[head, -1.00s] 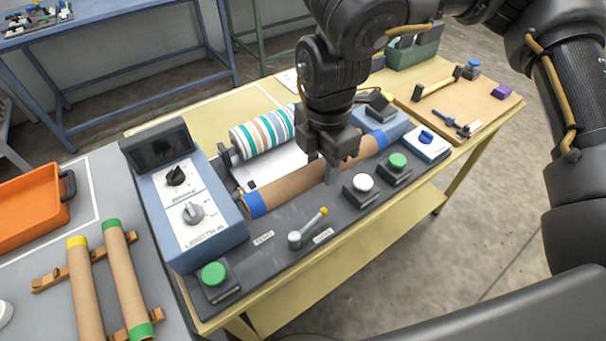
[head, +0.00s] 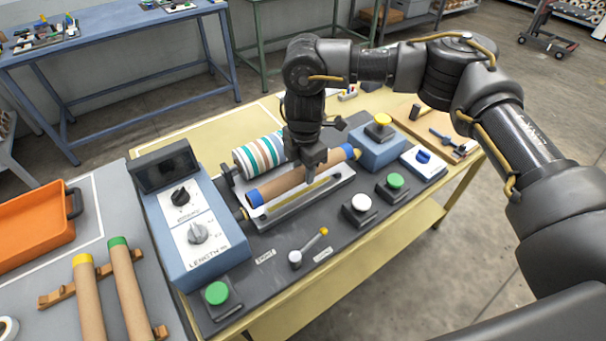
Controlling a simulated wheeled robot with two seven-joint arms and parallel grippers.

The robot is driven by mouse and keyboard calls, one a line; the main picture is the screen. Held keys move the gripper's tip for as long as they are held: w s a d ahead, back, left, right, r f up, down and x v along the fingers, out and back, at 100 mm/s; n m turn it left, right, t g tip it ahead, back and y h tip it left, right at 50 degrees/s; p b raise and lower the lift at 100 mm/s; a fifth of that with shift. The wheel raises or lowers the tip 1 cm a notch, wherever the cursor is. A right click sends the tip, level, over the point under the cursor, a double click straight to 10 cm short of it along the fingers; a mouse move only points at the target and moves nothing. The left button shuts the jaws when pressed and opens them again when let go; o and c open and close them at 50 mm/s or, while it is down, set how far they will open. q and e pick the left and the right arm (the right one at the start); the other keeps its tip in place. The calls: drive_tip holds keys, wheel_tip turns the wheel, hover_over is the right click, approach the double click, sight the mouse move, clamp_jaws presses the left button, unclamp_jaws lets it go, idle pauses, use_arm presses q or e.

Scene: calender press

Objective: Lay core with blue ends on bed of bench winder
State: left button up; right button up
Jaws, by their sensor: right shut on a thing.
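The brown core with blue ends (head: 282,186) lies lengthwise over the bed (head: 310,198) of the bench winder, in front of the striped roll (head: 258,156). Its left blue end is by the small spindle on the blue control box (head: 204,226), and its right blue end is by the blue block with the yellow knob (head: 378,144). My right gripper (head: 313,174) points down and is shut around the core's middle. I cannot tell if the core touches the bed. My left gripper is out of view.
A yellow-tipped lever (head: 308,248) and white (head: 360,205) and green buttons stand along the winder's front. Two more cores, yellow-ended (head: 87,290) and green-ended (head: 127,285), lie on a wooden rack at left beside an orange tray (head: 30,228).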

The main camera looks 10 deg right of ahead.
sight(303, 177)
drive_tip(key=shift+w+f+p, duration=0.15)
drive_tip(key=shift+f+p, duration=0.05)
drive_tip(key=shift+f, duration=0.65)
drive_tip(key=shift+w+f+p, duration=0.1)
drive_tip(key=shift+f+p, duration=0.1)
drive_tip(key=shift+f, duration=0.6)
drive_tip(key=shift+w+f, duration=0.1)
drive_tip(key=shift+f, duration=0.1)
drive_tip(key=shift+f, duration=0.15)
drive_tip(key=o, duration=1)
